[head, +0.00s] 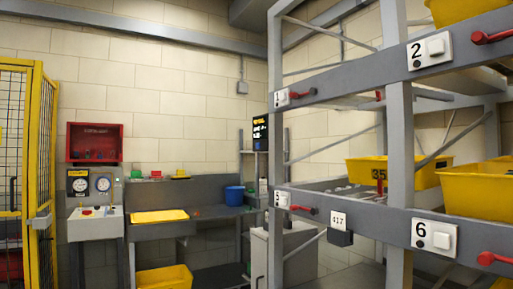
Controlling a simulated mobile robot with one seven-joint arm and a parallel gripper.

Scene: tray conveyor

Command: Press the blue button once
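I cannot make out a blue button in the head view. A grey control console (96,224) stands at the left, with a small red button (86,212) on its sloped top; other controls on it are too small to tell. Two round gauges (91,184) sit on the panel above it. Small green (136,174), red (156,173) and yellow (180,175) items sit along the top of the workbench's back panel. My gripper is not in view.
A grey rack (400,150) with yellow bins (478,190) and red levers (495,258) fills the right side. A yellow mesh fence (37,150) stands at far left. A yellow bin (163,278) is below.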

